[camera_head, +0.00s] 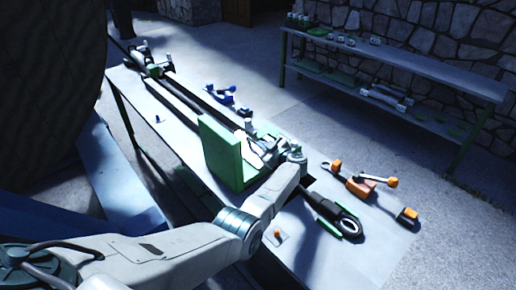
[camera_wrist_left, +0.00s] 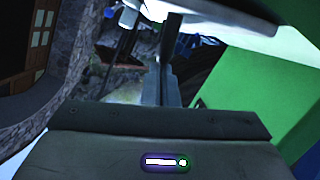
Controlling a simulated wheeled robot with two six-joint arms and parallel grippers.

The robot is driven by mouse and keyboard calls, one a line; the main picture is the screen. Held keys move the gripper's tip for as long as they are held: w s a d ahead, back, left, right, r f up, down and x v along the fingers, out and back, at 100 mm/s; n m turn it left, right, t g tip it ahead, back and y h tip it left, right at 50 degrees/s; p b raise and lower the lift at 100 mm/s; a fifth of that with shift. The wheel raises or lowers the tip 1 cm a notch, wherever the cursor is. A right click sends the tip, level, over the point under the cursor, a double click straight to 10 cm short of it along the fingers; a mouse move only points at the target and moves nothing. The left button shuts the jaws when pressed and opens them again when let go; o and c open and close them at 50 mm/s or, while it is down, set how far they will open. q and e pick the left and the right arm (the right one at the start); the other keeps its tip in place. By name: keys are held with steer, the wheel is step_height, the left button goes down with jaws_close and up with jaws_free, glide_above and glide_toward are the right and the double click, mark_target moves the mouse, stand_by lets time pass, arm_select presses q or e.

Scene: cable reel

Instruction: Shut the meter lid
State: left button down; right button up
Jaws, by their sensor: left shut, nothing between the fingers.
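The green meter lid (camera_head: 222,155) stands upright on the workbench in the head view, its broad face towards the left. It also fills the right side of the left wrist view (camera_wrist_left: 265,85). My left gripper (camera_head: 262,146) is on the right side of the lid, its arm reaching around the near side. In the left wrist view its fingers (camera_wrist_left: 167,82) are together and empty, beside the green surface; I cannot tell whether they touch it. The meter's body under the lid is mostly hidden. My right gripper is not in view.
Long rails (camera_head: 180,95) run along the workbench (camera_head: 375,255) behind the lid. Blue clamps (camera_head: 220,93), orange-ended tools (camera_head: 362,184) and a black ring-ended tool (camera_head: 337,215) lie to the right. A second bench (camera_head: 425,75) stands by the stone wall. Open floor separates the benches.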

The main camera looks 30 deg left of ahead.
arm_select(q)
steer(key=shift+w+d+f+m+g+b, duration=0.15)
steer(key=shift+w+f+m+g+b, duration=0.15)
steer(key=shift+f+m+b, duration=0.15)
steer(key=shift+w+d+f+b, duration=0.1)
steer(key=shift+w+d+b, duration=0.05)
steer(key=shift+w+b, duration=0.3)
steer(key=shift+s+d, duration=0.1)
steer(key=shift+d, duration=0.05)
